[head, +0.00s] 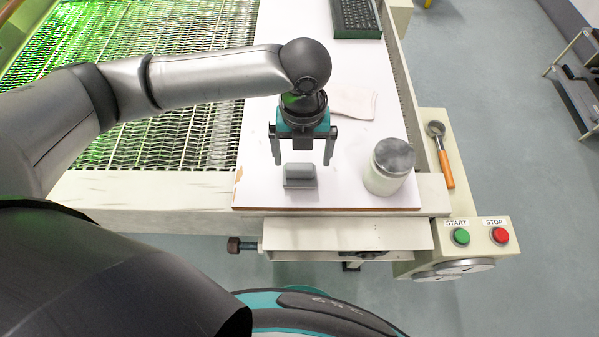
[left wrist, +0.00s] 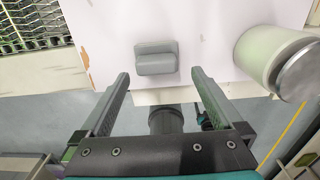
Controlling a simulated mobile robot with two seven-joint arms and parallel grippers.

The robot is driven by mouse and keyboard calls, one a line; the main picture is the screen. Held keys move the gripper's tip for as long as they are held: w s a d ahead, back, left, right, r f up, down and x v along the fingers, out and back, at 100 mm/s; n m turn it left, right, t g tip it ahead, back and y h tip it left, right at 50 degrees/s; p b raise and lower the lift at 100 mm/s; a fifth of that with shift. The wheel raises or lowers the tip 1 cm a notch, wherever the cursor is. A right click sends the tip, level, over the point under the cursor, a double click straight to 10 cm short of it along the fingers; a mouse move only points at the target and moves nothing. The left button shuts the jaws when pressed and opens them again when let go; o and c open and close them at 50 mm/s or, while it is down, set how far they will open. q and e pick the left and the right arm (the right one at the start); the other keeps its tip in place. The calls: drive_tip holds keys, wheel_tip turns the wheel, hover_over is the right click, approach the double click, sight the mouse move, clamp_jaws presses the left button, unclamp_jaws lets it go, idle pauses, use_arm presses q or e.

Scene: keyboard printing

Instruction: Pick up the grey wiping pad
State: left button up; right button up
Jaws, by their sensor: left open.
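The grey wiping pad (head: 300,175) lies on the white board near its front edge in the head view. It is a small grey block with a raised ridge or handle, and it also shows in the left wrist view (left wrist: 157,58). My left gripper (head: 303,162) is open and empty, with its two fingers pointing down just behind and above the pad. In the left wrist view the fingers (left wrist: 160,75) are spread wider than the pad, and the pad lies beyond the fingertips, between their lines. My right gripper does not show.
A pale jar with a grey lid (head: 390,166) stands right of the pad. A folded pinkish cloth (head: 352,102) lies behind the gripper. A dark keyboard (head: 356,18) is at the back. A ladle-like tool (head: 442,155) and START (head: 461,236) and STOP (head: 501,235) buttons are at right.

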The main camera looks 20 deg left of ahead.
sight(299, 166)
use_arm(q)
drive_tip(key=f, duration=0.1)
drive_tip(key=f+b, duration=0.1)
drive_tip(key=f, duration=0.3)
drive_tip(key=shift+a+f, duration=0.1)
drive_tip(key=shift+a, duration=0.2)
drive_tip(key=shift+c, duration=0.2)
drive_tip(key=c, duration=1.2)
